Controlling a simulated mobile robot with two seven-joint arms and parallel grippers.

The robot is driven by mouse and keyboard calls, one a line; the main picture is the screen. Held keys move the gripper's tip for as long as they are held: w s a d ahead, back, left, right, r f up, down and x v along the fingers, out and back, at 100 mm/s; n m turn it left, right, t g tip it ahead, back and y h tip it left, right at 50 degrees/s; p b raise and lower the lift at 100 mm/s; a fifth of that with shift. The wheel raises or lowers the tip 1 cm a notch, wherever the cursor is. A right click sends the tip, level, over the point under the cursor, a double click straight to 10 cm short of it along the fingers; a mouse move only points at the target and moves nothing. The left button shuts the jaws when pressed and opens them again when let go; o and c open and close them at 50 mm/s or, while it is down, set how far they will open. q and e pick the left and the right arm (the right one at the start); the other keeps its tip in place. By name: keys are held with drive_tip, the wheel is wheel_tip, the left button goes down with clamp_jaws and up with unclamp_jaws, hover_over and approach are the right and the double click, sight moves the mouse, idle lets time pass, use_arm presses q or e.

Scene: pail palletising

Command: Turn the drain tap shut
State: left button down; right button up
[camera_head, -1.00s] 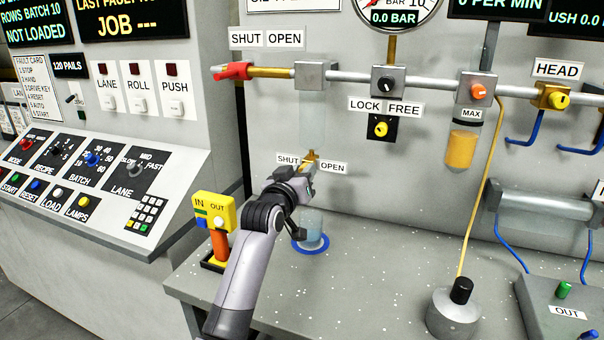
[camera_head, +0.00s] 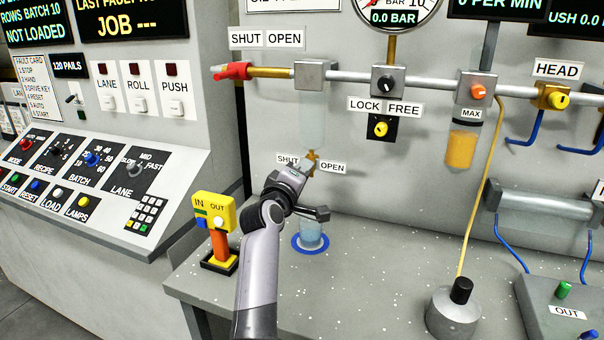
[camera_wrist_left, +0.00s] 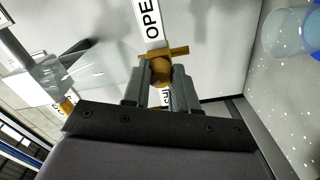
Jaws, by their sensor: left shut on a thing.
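The small brass drain tap (camera_head: 313,158) is on the wall below the clear bowl, between the SHUT label (camera_head: 288,159) and the OPEN label (camera_head: 333,168). My left gripper (camera_head: 306,170) reaches up to it from the lower left and partly hides it. In the left wrist view the brass tap (camera_wrist_left: 162,70) lies between the two grey fingers, with its crossbar beyond their tips. The gripper is shut on the tap. The OPEN label (camera_wrist_left: 152,20) also shows there; the SHUT label is mostly hidden by a finger. My right gripper is not in view.
A clear cup (camera_head: 312,236) stands on a blue ring on the bench below the tap, close to my wrist. A yellow IN/OUT box on an orange handle (camera_head: 217,217) stands left of my arm. The bench (camera_head: 375,270) is clear to the right, up to a grey weight-like base (camera_head: 453,312).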

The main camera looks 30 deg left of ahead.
use_arm(q)
drive_tip(key=shift+f+n, duration=0.1)
drive_tip(key=shift+n, duration=1)
drive_tip(key=c, duration=0.9)
unclamp_jaws()
drive_tip(key=shift+s, duration=0.15)
